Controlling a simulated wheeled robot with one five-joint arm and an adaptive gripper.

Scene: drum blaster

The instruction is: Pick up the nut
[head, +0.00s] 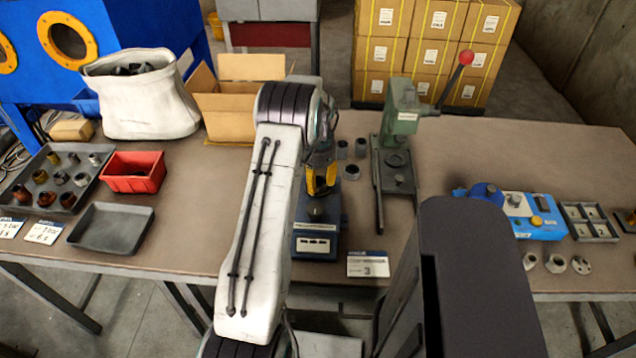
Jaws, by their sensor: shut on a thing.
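My gripper (319,192), with yellow and black fingers, points down over a blue fixture (318,240) at the middle of the table. It is shut on a small dark piece, apparently the nut, mostly hidden by the fingers and my arm. I cannot tell whether the piece touches the fixture. Several similar small metal pieces are in view: dark rings (361,148) behind and right of the gripper, and a hex-shaped nut (555,264) near the right front edge.
A green press (402,110) with a red-knobbed lever stands right of my gripper. At left are a red bin (133,172), an empty grey tray (111,228), a tray of parts (36,190), a white sack (140,105) and a cardboard box (225,105). A blue device (535,227) stands at right.

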